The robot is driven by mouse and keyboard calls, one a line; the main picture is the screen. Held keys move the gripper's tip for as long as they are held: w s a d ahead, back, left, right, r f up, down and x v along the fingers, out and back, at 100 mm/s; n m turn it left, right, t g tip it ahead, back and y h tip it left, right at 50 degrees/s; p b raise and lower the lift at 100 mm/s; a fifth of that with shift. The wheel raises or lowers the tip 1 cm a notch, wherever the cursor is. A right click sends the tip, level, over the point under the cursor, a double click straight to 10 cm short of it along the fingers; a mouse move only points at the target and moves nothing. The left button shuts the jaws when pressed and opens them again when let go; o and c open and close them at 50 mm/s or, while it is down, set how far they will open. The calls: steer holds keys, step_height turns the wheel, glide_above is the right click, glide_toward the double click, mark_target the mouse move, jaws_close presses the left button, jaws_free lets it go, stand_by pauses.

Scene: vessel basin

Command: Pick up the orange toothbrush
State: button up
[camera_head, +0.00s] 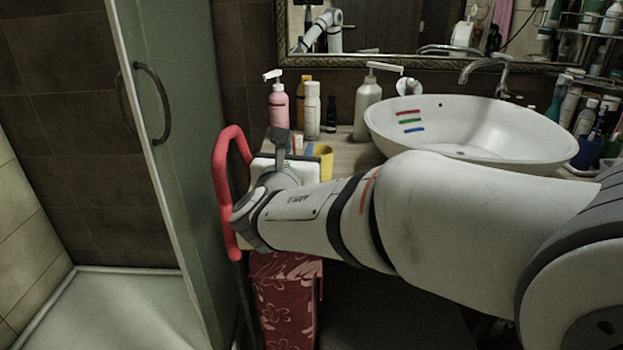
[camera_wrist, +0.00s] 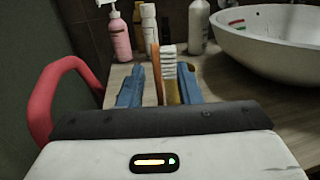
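The orange toothbrush (camera_wrist: 156,75) stands upright in the wrist view, its white bristles facing right. My gripper (camera_wrist: 160,68) is open, with one blue finger on each side of the toothbrush. A gap shows between the toothbrush and each finger. A yellow cup (camera_wrist: 173,91) shows partly behind the bristles and the right finger. In the head view, the toothbrush (camera_head: 292,146) is a small orange strip between my fingers, and the cup (camera_head: 325,162) stands just to the right. The lower handle is hidden by my gripper, so I cannot tell whether it stands in the cup.
A pink pump bottle (camera_head: 279,106), a white bottle (camera_head: 312,110) and a grey pump bottle (camera_head: 367,104) stand behind on the counter. The white basin (camera_head: 470,130) is at the right. A red curved rail (camera_head: 221,180) lies close to the left of my gripper.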

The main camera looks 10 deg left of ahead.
steer(key=shift+c, duration=0.5)
jaws_close()
